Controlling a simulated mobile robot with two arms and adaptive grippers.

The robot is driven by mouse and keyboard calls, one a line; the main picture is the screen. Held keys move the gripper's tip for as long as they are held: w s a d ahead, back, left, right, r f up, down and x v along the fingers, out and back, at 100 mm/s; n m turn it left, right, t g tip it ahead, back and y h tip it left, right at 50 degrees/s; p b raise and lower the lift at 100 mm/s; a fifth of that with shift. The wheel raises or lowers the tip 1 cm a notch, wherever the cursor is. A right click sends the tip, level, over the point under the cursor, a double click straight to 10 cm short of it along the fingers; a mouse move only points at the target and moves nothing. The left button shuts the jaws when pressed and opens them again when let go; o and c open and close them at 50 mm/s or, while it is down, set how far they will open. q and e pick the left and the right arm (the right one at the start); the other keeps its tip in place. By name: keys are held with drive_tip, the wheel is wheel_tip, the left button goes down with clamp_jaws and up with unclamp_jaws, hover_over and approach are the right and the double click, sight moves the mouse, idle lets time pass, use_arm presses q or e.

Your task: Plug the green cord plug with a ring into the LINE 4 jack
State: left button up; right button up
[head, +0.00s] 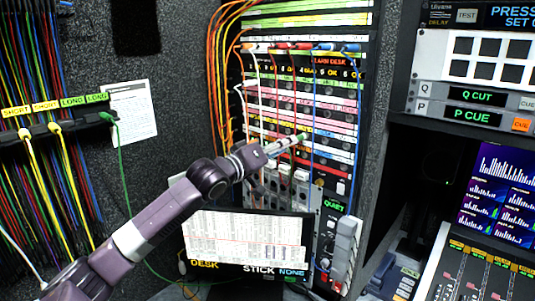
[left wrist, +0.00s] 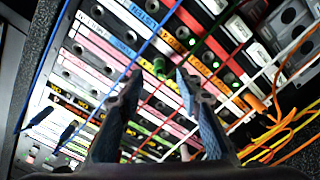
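A green plug (head: 303,136) shows at the face of the jack panel, just past the tips of my left gripper (head: 290,142). In the left wrist view this green plug (left wrist: 160,69) is at the panel between the two spread fingertips of my left gripper (left wrist: 160,76), with gaps on both sides. I cannot tell how deep it sits, see a ring on it or read its jack label. Another green plug (head: 106,117) with a green cord is at the wall rack on the left, under a LONG label. LINE 4 is not readable. My right gripper is out of view.
Orange, white, red and blue cords hang across the jack panel (head: 275,97) around my left gripper. A monitor (head: 245,240) stands below the arm. Yellow cords hang from the wall rack (head: 50,130). A console with lit screens is at the right.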

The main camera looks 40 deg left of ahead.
use_arm(q)
drive_tip(key=s, duration=0.7)
drive_tip(key=shift+s+a, duration=0.2)
drive_tip(key=shift+s, duration=0.15)
idle(0.5)
